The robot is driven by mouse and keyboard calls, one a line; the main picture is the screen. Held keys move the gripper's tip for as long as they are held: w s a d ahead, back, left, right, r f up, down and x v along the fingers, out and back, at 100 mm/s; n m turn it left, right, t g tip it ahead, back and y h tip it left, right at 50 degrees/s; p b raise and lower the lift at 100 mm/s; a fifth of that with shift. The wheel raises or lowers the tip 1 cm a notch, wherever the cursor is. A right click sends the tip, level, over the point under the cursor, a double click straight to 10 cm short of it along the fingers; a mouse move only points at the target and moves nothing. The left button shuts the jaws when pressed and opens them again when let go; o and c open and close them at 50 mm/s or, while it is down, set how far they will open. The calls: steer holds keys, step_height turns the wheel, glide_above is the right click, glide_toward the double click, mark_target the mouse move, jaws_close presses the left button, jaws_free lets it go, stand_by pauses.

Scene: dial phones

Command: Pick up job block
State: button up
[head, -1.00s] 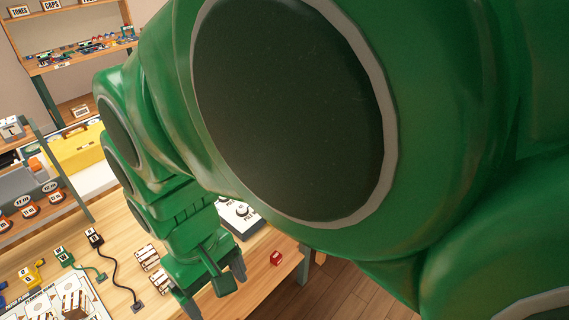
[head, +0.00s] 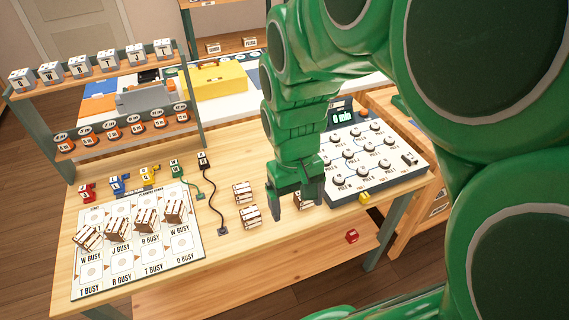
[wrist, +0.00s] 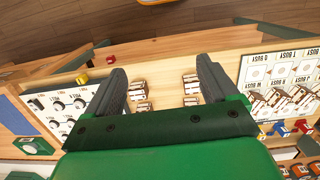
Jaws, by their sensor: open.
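Several brown blocks with white labels are in view; I cannot read which is which. One group (head: 242,192) and another (head: 249,215) lie on the wooden table left of my gripper (head: 289,203) in the head view. More brown blocks are partly hidden behind my gripper. In the wrist view, blocks lie in two columns, one near the left finger (wrist: 139,88) and one near the right finger (wrist: 190,84). My gripper (wrist: 163,78) is open and empty, pointing down over the table. Other blocks (head: 117,229) stand on the white board (head: 143,282).
A dial panel (head: 355,185) stands right of my gripper, with a yellow item (head: 365,197) at its front. A black cord (head: 212,205) lies left of the blocks. A shelf rack (head: 110,137) stands behind the board. A red cube (head: 351,236) is beyond the front edge.

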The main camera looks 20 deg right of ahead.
steer(key=shift+t, duration=0.6)
steer(key=w+d+f, duration=0.3)
steer(key=w+f, duration=0.1)
steer(key=w, duration=0.1)
steer(key=w+d+f, duration=0.3)
steer(key=w+f, duration=0.2)
steer(key=w+d+f, duration=0.4)
steer(key=w+f, duration=0.1)
steer(key=w, duration=0.1)
steer(key=shift+w, duration=0.1)
steer(key=shift+d+f, duration=0.15)
steer(key=shift+f, duration=1.8)
steer(key=shift+d+f, duration=0.1)
steer(key=shift+f, duration=1.85)
steer(key=c, duration=1.1)
